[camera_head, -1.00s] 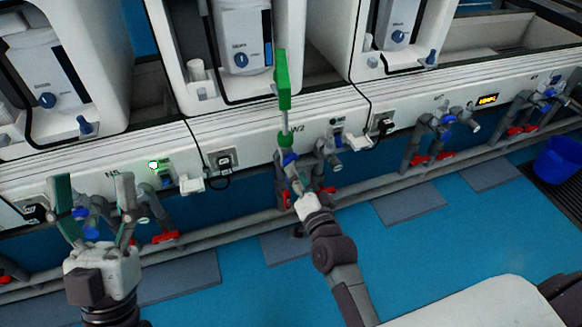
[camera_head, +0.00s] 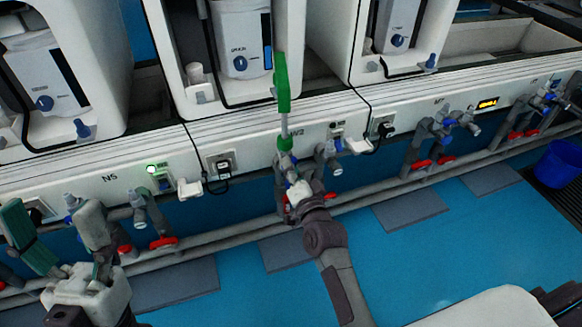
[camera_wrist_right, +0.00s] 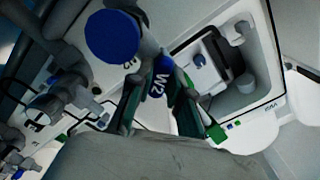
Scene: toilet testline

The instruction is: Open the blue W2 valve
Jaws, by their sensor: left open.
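The blue W2 valve (camera_wrist_right: 157,80) shows in the right wrist view as a blue knob with white "W2" lettering. My right gripper (camera_wrist_right: 160,112) has one finger on each side of it. Whether the fingers press on the knob I cannot tell. In the head view my right gripper (camera_head: 288,172) is at the pipes below the W2 label, and it hides most of the valve. My left gripper (camera_head: 62,230) is open and empty at the lower left, in front of the pipes below the N5 panel.
Another blue round cap (camera_wrist_right: 112,37) is close beside my right gripper in its wrist view. Grey pipes with red handles (camera_head: 420,165) run along the bench.

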